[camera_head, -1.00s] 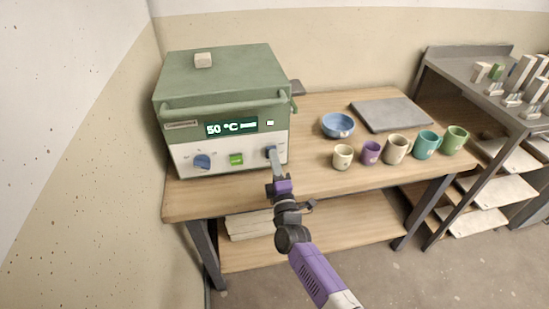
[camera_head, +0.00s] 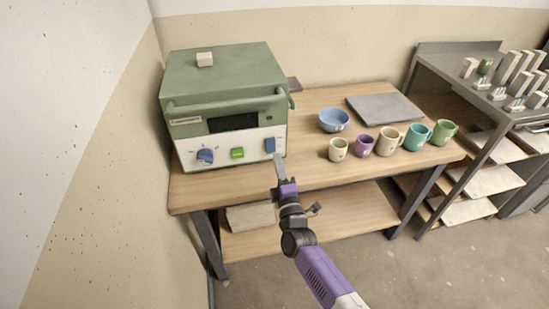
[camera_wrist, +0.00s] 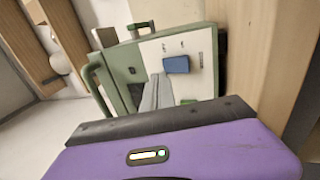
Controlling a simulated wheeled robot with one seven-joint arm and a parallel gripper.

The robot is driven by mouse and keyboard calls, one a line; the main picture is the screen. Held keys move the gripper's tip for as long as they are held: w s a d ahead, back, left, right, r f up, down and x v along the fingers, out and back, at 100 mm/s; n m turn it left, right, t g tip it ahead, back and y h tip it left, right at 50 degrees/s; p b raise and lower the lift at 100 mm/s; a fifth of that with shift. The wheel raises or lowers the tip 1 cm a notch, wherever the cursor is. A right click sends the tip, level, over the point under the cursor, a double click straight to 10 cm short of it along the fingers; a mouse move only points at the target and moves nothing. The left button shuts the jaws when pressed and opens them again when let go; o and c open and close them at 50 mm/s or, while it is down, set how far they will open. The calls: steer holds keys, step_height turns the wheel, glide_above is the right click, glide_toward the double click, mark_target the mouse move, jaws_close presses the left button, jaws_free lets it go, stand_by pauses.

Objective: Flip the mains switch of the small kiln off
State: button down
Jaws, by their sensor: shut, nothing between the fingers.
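The small kiln (camera_head: 222,80) is a green box with a white front panel, standing at the left of the wooden table. Its display (camera_head: 232,121) is dark. The blue mains switch (camera_head: 270,145) is at the right of the panel; it also shows in the wrist view (camera_wrist: 176,64). A blue knob (camera_head: 205,156) and a green button (camera_head: 237,153) are to its left. My gripper (camera_head: 279,160) is shut and empty, just below and in front of the switch, seemingly apart from it. In the wrist view my fingers (camera_wrist: 157,92) point at the panel beside the switch.
A blue bowl (camera_head: 333,120), a grey slab (camera_head: 384,109) and a row of several mugs (camera_head: 389,139) stand on the table (camera_head: 300,170) right of the kiln. A grey shelf rack (camera_head: 460,75) stands at the right.

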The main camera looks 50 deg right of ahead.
steer(key=r+p+v, duration=0.1)
steer(key=r+v, duration=0.1)
steer(key=v, duration=0.6)
steer(key=shift+a+r, duration=0.2)
steer(key=shift+r, duration=0.1)
steer(key=shift+s, duration=0.1)
steer(key=s+a+r+m+t+y, duration=0.2)
steer(key=s+a+r+m+y, duration=0.35)
steer(key=s+a+m, duration=0.45)
steer(key=s+a+r+g+y, duration=0.1)
steer(key=s+a+y, duration=0.1)
steer(key=s+a, duration=0.2)
steer(key=s+a+r+g+y, duration=0.1)
steer(key=s+a+g+y, duration=0.1)
steer(key=s, duration=0.8)
steer(key=s+a+r+m+g+y, duration=0.1)
steer(key=s+a+r+y, duration=0.1)
steer(key=s+a, duration=0.3)
steer(key=shift+s+a, duration=0.3)
steer(key=shift+s, duration=0.65)
